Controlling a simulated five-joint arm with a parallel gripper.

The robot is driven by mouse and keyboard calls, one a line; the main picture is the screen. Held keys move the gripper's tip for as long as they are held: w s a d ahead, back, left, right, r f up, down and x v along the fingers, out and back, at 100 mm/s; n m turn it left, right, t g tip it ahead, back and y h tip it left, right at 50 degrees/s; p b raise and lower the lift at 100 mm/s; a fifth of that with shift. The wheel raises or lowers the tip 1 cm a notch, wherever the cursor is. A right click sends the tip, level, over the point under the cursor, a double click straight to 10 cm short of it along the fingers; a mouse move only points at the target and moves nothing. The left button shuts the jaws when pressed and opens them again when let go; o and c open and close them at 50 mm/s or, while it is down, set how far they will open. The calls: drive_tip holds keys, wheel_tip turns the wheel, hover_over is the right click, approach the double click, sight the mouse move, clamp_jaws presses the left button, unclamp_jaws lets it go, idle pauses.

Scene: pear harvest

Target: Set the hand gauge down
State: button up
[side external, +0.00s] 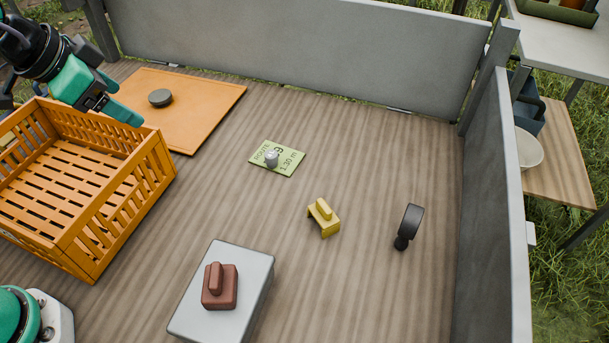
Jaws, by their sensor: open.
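A yellow bracket-shaped piece with a raised grip (323,217), which looks like the hand gauge, stands on the wooden deck right of centre. Nothing touches it. My gripper (118,106) is at the upper left, over the back corner of the orange crate, well away from the yellow piece. The jaws are open and I see nothing held in them. The far finger is partly hidden by the gripper's own body.
The orange slatted crate (158,178) is empty. An orange board (205,100) carries a dark disc (160,97). A green card (290,160) bears a small grey weight (271,158). A grey slab (255,285) carries a red-brown block (220,288). A black handled object (409,226) lies near the right wall (490,200).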

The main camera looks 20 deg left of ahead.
drive_tip(key=s+a+f+n+y, duration=0.1)
drive_tip(key=s+a+f+n, duration=0.2)
drive_tip(key=s+a+n, duration=0.3)
drive_tip(key=shift+s+a+y, duration=0.4)
drive_tip(key=shift+s+a, duration=1.3)
drive_tip(key=shift+s, duration=0.7)
